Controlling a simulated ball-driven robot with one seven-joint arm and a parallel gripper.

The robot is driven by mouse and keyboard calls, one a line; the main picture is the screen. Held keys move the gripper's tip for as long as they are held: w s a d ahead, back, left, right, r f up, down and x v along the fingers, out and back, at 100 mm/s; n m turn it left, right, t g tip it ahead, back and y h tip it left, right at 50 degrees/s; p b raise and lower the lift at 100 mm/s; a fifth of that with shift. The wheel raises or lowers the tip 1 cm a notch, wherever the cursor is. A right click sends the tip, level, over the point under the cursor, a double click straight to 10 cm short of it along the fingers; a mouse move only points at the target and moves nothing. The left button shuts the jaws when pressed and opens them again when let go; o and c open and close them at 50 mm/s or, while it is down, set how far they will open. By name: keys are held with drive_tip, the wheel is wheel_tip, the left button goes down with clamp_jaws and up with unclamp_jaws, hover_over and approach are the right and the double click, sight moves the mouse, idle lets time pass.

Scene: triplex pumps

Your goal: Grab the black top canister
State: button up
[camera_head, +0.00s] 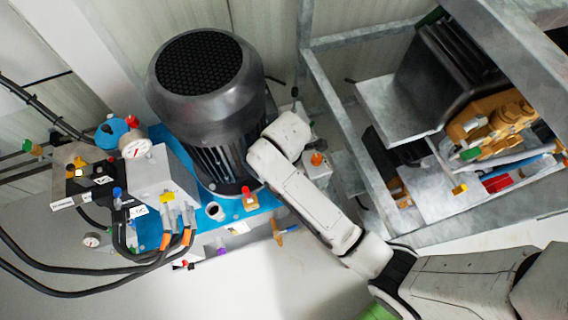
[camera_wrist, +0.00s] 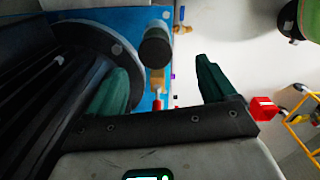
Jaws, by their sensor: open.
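A dark, black-topped cylinder (camera_wrist: 157,46) stands on the blue base in the wrist view, with a brass-coloured fitting (camera_wrist: 157,80) just below it in the picture. My gripper (camera_wrist: 162,66) is open, its two green fingers apart on either side of the cylinder's line. I see no contact with it. I cannot tell whether the fingers are level with it. In the head view a large dark motor with a black grille top (camera_head: 200,64) stands upright on the blue base. My white arm reaches in from the right and ends beside the motor; the fingers are hidden there.
A grey valve block (camera_head: 162,178) with a gauge (camera_head: 134,146), hoses and coloured fittings sits left of the motor. A metal frame (camera_head: 345,130) with a second machine stands at right. A red fitting (camera_wrist: 264,108) lies right of my right finger. The pale floor is open below.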

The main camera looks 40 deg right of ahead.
drive_tip(key=shift+w+f, duration=0.25)
drive_tip(key=shift+f, duration=0.25)
wheel_tip(320, 180, down, 4)
drive_tip(key=shift+w+r+b, duration=0.1)
drive_tip(key=shift+r+b, duration=0.1)
drive_tip(key=shift+b, duration=0.5)
drive_tip(key=shift+a+f+b, duration=0.2)
drive_tip(key=shift+f+b, duration=0.45)
drive_tip(key=shift+f, duration=0.95)
drive_tip(key=shift+a+f+b, duration=0.2)
drive_tip(key=shift+f+b, duration=0.4)
drive_tip(key=shift+f, duration=0.95)
drive_tip(key=shift+c, duration=0.3)
drive_tip(key=shift+w, duration=0.1)
drive_tip(key=c, duration=1.1)
drive_tip(key=shift+r, duration=0.1)
